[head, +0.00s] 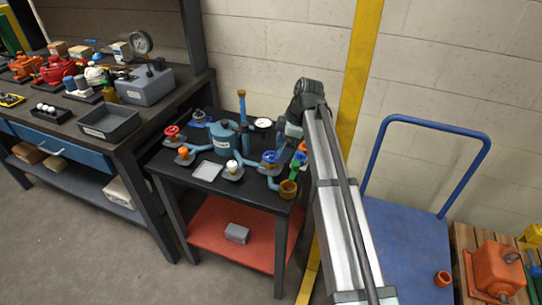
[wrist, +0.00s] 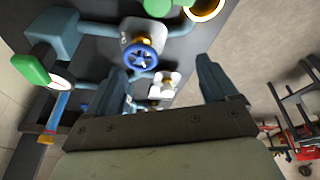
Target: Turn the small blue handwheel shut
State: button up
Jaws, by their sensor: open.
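I cannot tell for sure which one is the small one. A blue handwheel with spokes (wrist: 140,58) on a pale square base shows in the wrist view and looks like the right one. My gripper (wrist: 162,68) is open and empty, with the wheel beyond its fingers and nearer the left finger. In the head view my gripper (head: 293,130) is over the table's back right, partly hidden by its own arm.
A blue-grey tank (head: 226,138) with pipes stands mid-table. A red handwheel (head: 171,131), an orange knob (head: 183,152), a white knob (head: 232,166), a green part (head: 294,170) and a brass cup (head: 288,189) are around it. A blue cart (head: 405,250) stands to the right.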

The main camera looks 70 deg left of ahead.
aim_at(271, 155)
jog(key=w+a+r+g, duration=0.1)
jog(key=w+a+r, duration=0.1)
jog(key=a+r, duration=0.1)
jog(key=x, duration=1.1)
jog(key=shift+s+a+f, duration=0.1)
jog(key=shift+s+f, duration=0.05)
jog(key=shift+f, duration=0.1)
jog(key=c, duration=1)
